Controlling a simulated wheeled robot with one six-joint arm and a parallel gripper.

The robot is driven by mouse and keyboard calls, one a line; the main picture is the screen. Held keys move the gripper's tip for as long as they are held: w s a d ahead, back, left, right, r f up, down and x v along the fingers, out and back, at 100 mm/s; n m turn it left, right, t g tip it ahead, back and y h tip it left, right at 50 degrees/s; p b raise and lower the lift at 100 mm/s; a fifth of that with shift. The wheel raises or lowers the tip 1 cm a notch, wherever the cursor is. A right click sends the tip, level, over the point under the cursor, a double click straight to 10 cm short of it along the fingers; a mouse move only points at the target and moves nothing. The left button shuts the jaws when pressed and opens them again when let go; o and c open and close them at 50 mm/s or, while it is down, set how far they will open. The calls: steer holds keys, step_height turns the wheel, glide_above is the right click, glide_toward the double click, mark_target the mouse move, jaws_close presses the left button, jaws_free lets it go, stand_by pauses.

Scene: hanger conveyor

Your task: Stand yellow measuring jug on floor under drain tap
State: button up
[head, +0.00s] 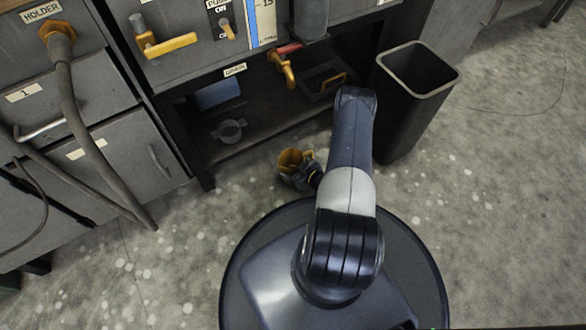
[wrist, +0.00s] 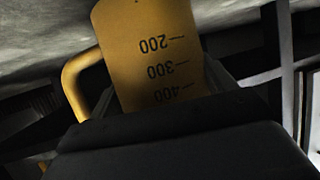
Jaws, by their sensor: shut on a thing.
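The yellow measuring jug (head: 293,160) is low in front of the cabinet's open lower bay in the head view, mostly hidden by my gripper (head: 302,176). In the wrist view the jug (wrist: 150,55) fills the upper middle, with 200, 300 and 400 marks upside down and its handle at the left. My gripper is shut on the jug; the fingers are mostly hidden. I cannot tell whether the jug touches the floor. The drain tap (head: 284,68) has a yellow spout and red lever, above the bay near the DRAIN label (head: 235,70).
A dark waste bin (head: 418,72) stands right of the bay. The bay holds a blue box (head: 215,93), a grey ring-shaped item (head: 229,130) and a dark tray (head: 322,82). A thick hose (head: 78,120) hangs at left. Floor left of my base is clear.

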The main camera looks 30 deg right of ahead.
steer(key=shift+f, duration=0.2)
steer(key=o, duration=1)
steer(key=shift+o, duration=0.2)
